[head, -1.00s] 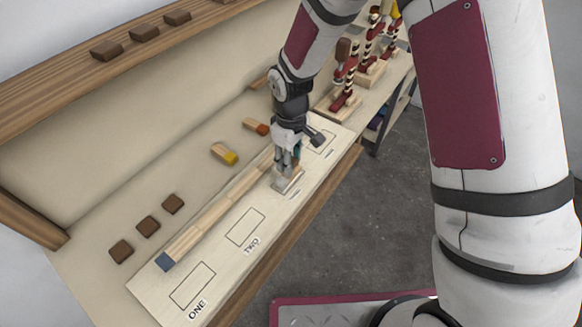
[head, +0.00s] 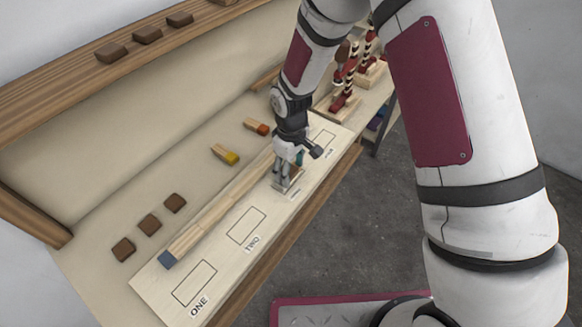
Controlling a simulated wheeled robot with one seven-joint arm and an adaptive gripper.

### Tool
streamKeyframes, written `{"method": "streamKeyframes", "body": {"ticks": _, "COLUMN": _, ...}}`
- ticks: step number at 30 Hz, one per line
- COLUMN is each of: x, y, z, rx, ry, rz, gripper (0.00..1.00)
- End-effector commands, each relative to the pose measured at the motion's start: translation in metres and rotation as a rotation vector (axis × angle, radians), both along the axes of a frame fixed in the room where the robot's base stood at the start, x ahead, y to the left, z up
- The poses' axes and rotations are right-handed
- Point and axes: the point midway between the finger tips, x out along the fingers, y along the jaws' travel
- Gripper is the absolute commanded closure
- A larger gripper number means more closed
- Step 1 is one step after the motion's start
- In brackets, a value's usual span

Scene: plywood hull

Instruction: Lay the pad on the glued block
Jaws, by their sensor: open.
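My gripper (head: 284,182) points down at the third outlined place on the pale board (head: 218,247), past the place marked TWO. Its jaws are open. A small wooden piece (head: 296,173) shows partly beside the fingers; the fingers hide most of it. I cannot tell whether it bears glue or a pad. Three dark brown square pads lie in a row on the bench at the left: a near one (head: 123,249), a middle one (head: 149,225) and a far one (head: 175,202). The outlines ONE (head: 194,283) and TWO (head: 246,226) are empty.
A long wooden bar (head: 215,208) with a blue end runs along the board behind the outlines. A yellow-ended stick (head: 225,154) and a red-ended stick (head: 256,126) lie behind it. More brown pieces (head: 147,35) sit on the shelf. Striped tools (head: 346,88) stand beyond my gripper.

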Motion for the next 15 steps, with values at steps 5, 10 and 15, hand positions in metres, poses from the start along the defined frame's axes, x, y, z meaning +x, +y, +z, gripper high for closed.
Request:
{"method": "streamKeyframes", "body": {"ticks": 5, "x": 0.000, "y": 0.000, "z": 0.005, "rx": 0.000, "ry": -0.001, "rz": 0.000, "gripper": 0.43}}
{"method": "streamKeyframes", "body": {"ticks": 10, "x": 0.002, "y": 0.000, "z": 0.026, "rx": 0.002, "ry": -0.004, "rz": 0.000, "gripper": 0.43}}
{"method": "streamKeyframes", "body": {"ticks": 15, "x": 0.003, "y": 0.000, "z": 0.060, "rx": 0.002, "ry": -0.005, "rz": -0.001, "gripper": 0.43}}
